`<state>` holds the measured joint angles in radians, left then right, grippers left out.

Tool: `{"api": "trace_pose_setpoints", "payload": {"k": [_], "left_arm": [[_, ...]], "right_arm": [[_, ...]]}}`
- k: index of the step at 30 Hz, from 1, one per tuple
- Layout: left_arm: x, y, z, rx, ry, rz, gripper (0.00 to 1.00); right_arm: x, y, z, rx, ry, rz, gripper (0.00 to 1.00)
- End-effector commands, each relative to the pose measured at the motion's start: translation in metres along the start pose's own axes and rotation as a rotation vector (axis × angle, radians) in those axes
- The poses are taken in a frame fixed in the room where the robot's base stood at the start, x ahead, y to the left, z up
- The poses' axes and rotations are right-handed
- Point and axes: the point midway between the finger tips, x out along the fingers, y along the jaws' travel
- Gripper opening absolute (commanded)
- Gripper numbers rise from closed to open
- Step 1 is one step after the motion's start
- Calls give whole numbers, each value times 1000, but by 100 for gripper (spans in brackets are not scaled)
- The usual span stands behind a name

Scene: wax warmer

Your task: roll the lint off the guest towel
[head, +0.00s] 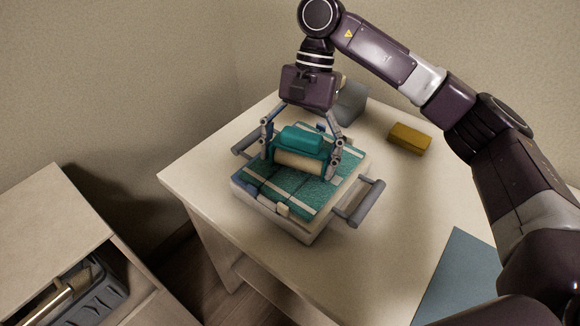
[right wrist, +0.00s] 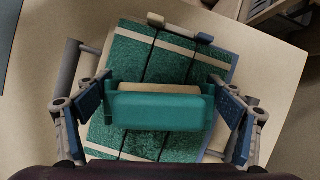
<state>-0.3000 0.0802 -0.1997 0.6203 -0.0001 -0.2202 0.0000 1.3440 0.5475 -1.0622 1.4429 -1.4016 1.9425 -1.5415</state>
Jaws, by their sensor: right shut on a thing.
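The guest towel (head: 280,198) is green with pale stripes and lies flat on a pale tray (head: 300,235) with grey side handles. In the right wrist view the towel (right wrist: 130,60) shows thin dark lines running across the stripes. The lint roller has a teal body (head: 302,140) and a cream roll, and also shows in the right wrist view (right wrist: 158,110). My right gripper (head: 302,155) is shut on the roller's teal body from above. The roll is at or just above the towel's middle; I cannot tell whether they touch. My left gripper is out of view.
The tray stands on a pale table (head: 400,220). A mustard block (head: 409,138) and a grey object (head: 350,104) stand behind it, and a blue mat (head: 465,275) lies at the right. A lower cabinet at left holds a dark bin (head: 95,290). Clear tabletop lies right of the tray.

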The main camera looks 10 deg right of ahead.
Motion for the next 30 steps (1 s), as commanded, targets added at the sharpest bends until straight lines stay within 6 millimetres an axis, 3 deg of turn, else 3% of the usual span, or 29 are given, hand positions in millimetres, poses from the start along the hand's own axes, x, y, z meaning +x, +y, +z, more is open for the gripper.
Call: {"api": "trace_pose_setpoints", "payload": {"k": [6,23,30], "left_arm": [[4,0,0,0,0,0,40],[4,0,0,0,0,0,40],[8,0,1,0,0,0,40]], "right_arm": [[-5,4,-12,0,1,0,67],[-5,4,-13,0,0,0,67],[-12,9,-30,3,1,-1,67]]}}
